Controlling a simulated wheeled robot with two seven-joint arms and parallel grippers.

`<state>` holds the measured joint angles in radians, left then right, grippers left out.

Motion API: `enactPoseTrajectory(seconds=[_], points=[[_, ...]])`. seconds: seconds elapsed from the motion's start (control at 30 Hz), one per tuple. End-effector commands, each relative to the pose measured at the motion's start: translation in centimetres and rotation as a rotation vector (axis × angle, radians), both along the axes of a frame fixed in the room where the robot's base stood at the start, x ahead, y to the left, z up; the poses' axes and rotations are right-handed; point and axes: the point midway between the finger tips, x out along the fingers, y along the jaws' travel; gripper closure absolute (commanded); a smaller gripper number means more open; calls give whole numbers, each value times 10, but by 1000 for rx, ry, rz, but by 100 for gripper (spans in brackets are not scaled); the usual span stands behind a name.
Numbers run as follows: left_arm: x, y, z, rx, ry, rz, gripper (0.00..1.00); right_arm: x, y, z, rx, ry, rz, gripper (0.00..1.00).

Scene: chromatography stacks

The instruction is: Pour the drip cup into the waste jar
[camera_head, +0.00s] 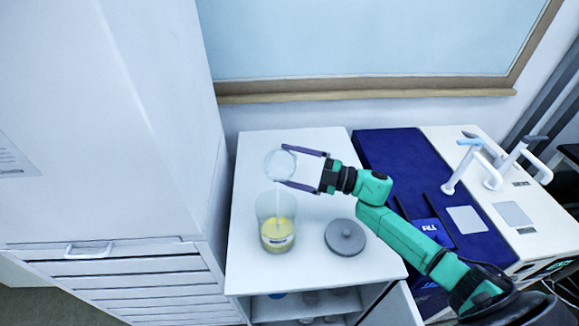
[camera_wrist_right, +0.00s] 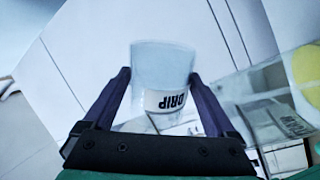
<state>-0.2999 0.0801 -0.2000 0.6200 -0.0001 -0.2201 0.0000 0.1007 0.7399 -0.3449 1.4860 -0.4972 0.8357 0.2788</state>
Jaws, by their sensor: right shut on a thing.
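My right gripper (camera_head: 284,166) is shut on the drip cup (camera_head: 280,164), a clear cup held in the air above the white cabinet top. In the right wrist view the cup (camera_wrist_right: 162,68) sits between the two fingers, with its "DRIP" label upside down. The cup looks tipped over. A thin pale streak runs from it down to the waste jar (camera_head: 277,234), a clear open jar holding yellow liquid. The jar stands upright on the cabinet top and partly shows at the right edge of the wrist view (camera_wrist_right: 305,70). My left gripper is not in view.
A grey round lid (camera_head: 345,237) lies on the white cabinet top (camera_head: 310,262), right of the jar. A blue mat (camera_head: 404,160) and a white bench with pale upright fixtures (camera_head: 462,165) are farther right. A tall white cabinet (camera_head: 100,120) stands close on the left.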

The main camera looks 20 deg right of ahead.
Motion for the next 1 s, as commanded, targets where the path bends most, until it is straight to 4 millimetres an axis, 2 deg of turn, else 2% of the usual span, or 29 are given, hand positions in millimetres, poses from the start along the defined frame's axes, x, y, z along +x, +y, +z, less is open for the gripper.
enactPoseTrajectory(seconds=[0.07,0.43,0.7,1.0], points=[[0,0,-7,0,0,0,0,0,0,-2,-13,-27,1,87],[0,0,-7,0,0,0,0,0,0,0,-22,-42,1,87],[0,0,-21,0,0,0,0,-1,0,-1,-64,-118,-1,87],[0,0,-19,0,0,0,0,-1,0,1,-69,-127,0,87]])
